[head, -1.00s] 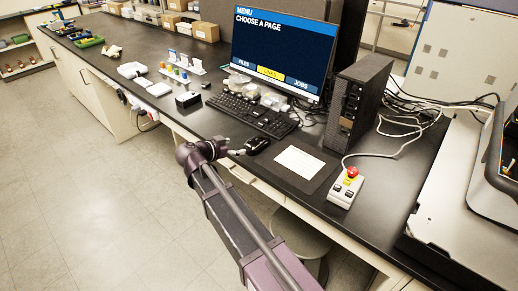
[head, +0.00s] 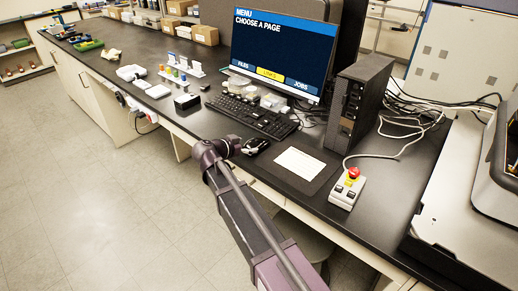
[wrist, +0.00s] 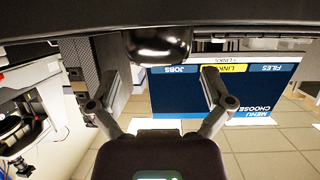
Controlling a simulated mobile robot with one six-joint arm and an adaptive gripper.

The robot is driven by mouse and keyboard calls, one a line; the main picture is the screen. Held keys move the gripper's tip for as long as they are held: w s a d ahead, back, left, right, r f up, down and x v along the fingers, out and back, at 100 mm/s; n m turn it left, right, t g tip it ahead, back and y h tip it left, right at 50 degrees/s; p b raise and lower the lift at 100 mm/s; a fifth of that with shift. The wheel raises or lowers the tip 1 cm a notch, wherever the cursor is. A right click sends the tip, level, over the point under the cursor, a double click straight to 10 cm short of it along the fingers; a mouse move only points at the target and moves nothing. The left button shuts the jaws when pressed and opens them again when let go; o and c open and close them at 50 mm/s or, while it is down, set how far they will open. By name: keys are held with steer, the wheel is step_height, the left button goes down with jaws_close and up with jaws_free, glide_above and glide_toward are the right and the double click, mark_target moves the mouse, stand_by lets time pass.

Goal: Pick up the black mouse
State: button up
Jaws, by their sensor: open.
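The black mouse (head: 256,144) lies on the dark bench, left of the white sheet. In the wrist view, which is upside down, the glossy mouse (wrist: 158,46) shows at the top centre, beyond the gap between my fingers. My gripper (wrist: 160,78) is open and empty, with one finger toward each side of the mouse. In the head view my gripper (head: 243,148) is low at the bench's front edge, just left of the mouse. Whether the fingertips touch the mouse cannot be told.
The keyboard (head: 252,115) lies behind the mouse, with the monitor (head: 283,50) beyond. A white sheet (head: 299,163) on a dark pad is to the right. A computer tower (head: 357,100) and a control box with a red button (head: 347,190) stand farther right.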

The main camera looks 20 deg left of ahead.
mark_target(251, 146)
steer(key=shift+b+x, duration=0.85)
steer(key=shift+x, duration=1.4)
steer(key=shift+s+d+f, duration=0.1)
steer(key=c, duration=1)
